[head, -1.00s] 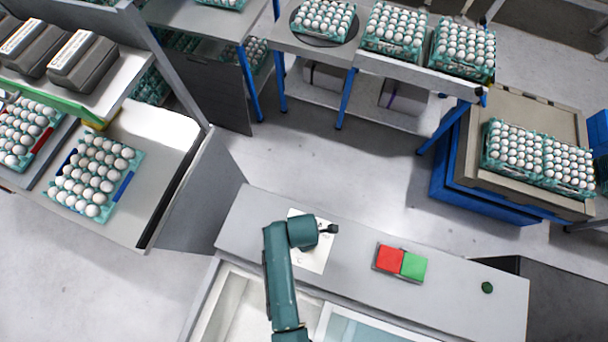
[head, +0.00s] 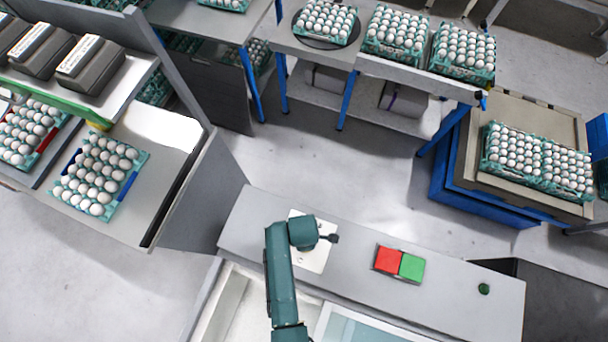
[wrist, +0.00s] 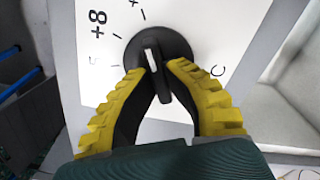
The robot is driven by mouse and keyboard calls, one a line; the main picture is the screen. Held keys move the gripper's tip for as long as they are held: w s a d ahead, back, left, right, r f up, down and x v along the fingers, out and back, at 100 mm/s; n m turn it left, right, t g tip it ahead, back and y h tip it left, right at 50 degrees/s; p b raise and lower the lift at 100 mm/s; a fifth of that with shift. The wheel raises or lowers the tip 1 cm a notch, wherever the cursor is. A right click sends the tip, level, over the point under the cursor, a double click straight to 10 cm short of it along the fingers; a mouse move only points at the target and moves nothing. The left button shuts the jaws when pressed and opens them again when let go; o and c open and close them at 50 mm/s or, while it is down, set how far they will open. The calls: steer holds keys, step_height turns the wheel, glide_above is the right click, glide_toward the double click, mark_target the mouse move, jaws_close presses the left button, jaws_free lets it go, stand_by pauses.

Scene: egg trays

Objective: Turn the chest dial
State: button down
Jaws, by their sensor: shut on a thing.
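The dial (wrist: 154,48) is a round black knob with a raised grip and a white pointer line, set on a white plate (wrist: 205,25) with printed marks and "+8". In the wrist view the pointer stands almost upright, leaning slightly. My gripper (wrist: 160,85) has its yellow-backed black fingers closed on the two sides of the dial's grip. In the head view the plate (head: 319,260) lies on top of the grey chest (head: 450,290). My gripper (head: 330,238) shows only as a small dark tip beside the teal wrist, and the dial itself cannot be made out.
A red button (head: 387,260) and a green button (head: 411,267) sit to the right of the plate, with a small dark green knob (head: 484,289) farther right. An egg tray (head: 124,191) stands on a bench at left. More egg trays stand on tables behind. Floor between is clear.

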steer(key=c, duration=1.1)
jaws_free()
steer(key=shift+r, duration=0.1)
steer(key=shift+r, duration=0.35)
step_height(320, 180, up, 11)
